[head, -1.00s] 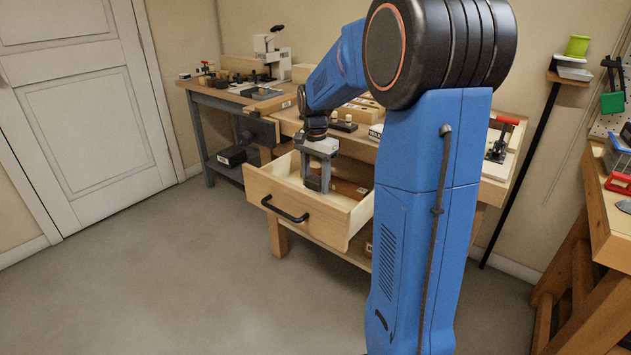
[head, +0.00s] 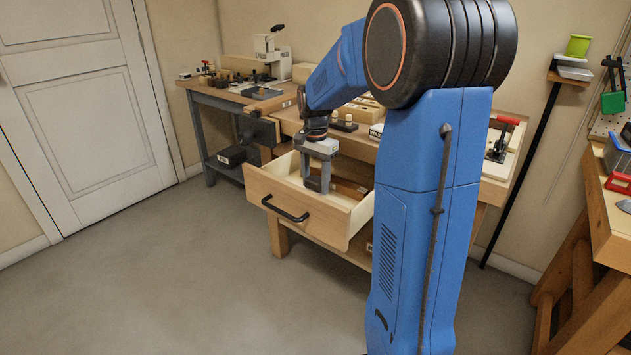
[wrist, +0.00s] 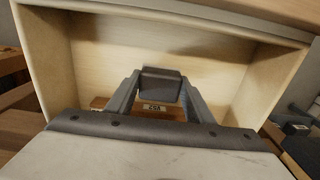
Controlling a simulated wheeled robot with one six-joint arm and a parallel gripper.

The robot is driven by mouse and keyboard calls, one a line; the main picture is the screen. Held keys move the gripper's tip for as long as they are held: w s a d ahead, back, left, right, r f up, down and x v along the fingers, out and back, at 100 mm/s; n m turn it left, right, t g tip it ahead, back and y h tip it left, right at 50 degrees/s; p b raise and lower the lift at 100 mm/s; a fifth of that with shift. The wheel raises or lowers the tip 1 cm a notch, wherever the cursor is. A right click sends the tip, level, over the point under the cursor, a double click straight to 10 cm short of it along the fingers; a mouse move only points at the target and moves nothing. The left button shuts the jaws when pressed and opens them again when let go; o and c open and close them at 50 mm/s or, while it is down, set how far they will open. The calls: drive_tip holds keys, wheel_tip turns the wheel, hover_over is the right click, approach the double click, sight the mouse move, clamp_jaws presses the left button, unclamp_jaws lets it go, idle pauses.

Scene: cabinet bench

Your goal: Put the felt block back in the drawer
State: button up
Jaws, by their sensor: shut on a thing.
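The felt block (wrist: 160,85) is a dark grey block held between the two fingers of my gripper (wrist: 158,92) in the wrist view. In the head view my gripper (head: 318,184) points down inside the open drawer (head: 303,214), which has a light wooden front and a black bar handle. The drawer's pale floor and walls (wrist: 225,75) surround the block in the wrist view. I cannot tell whether the block touches the drawer floor. In the head view the block is hard to tell apart from the fingers.
A brown piece with a label (wrist: 145,105) lies in the drawer beyond the fingers. The workbench above holds blocks and a toggle clamp (head: 502,138). A grey side bench (head: 230,105) stands at the left. The floor before the drawer is clear.

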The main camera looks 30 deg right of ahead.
sight(315, 190)
drive_tip(key=shift+f, duration=1.75)
idle(2.0)
drive_tip(key=o, duration=1.2)
drive_tip(key=shift+o, duration=0.2)
drive_tip(key=shift+r, duration=3.45)
drive_tip(key=shift+r, duration=0.1)
